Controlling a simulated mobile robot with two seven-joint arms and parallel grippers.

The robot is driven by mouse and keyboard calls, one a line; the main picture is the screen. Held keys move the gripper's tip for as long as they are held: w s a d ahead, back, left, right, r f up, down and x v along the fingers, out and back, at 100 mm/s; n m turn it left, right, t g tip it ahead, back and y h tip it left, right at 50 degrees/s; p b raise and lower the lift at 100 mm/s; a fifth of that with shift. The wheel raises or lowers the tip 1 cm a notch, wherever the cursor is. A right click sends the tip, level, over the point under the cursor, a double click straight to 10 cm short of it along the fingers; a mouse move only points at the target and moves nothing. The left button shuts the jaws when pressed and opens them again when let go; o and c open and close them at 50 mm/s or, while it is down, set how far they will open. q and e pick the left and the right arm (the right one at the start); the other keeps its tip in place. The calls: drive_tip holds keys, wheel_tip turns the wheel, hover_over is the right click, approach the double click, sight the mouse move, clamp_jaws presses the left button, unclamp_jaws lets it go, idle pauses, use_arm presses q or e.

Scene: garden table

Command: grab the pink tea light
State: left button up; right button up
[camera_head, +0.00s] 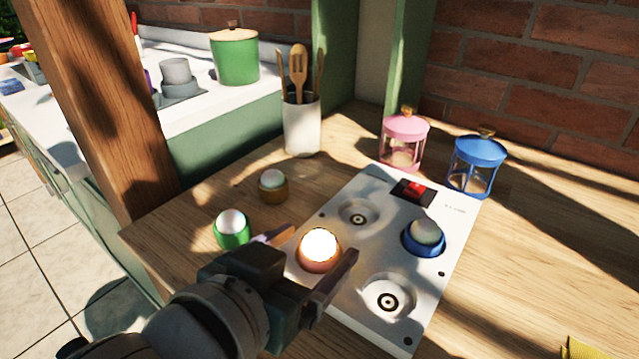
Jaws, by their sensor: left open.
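The pink tea light (319,262) has a brightly glowing white top and a pinkish-orange rim. It sits at the left side of the white board (435,292), which has round recesses. My left gripper (319,243) is open, with one finger on each side of the pink tea light. I cannot tell whether the fingers touch it. My right gripper is not in view.
A blue tea light (424,240) sits on the board near a red switch (413,189). Green (233,232) and brown (273,187) tea lights stand left of the board. Pink (402,142) and blue (476,166) lanterns and a utensil pot (302,127) stand behind.

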use_arm(q)
drive_tip(key=shift+x, duration=1.25)
drive_tip(key=shift+s, duration=0.1)
drive_tip(key=c, duration=1.3)
